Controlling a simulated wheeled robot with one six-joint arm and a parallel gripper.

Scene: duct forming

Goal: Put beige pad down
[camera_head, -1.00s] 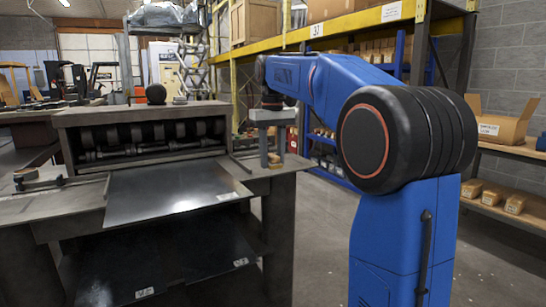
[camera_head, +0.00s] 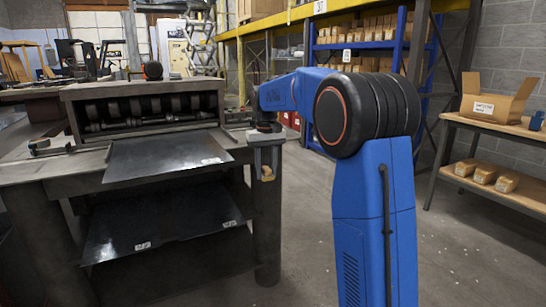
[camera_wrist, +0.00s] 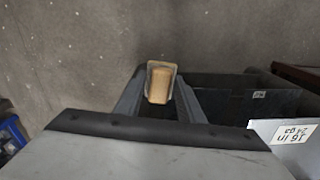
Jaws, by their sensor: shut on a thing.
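The beige pad (camera_head: 267,174) is held between the fingertips of my gripper (camera_head: 266,164), which points down. In the head view it hangs at the right end of the dark workbench (camera_head: 222,170), in front of a bench leg. In the wrist view the small, block-like beige pad (camera_wrist: 160,85) sits between the two grey fingers of my gripper (camera_wrist: 160,92), with concrete floor behind it. I cannot tell how high it is above the floor. No surface shows touching its underside.
A roll-forming machine (camera_head: 150,113) stands on the bench, with a dark metal sheet (camera_head: 165,155) before it. More sheets (camera_head: 160,225) lie on the lower shelf. A labelled sheet (camera_wrist: 285,132) shows at the wrist view's right. Open floor (camera_head: 310,220) lies right of the bench.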

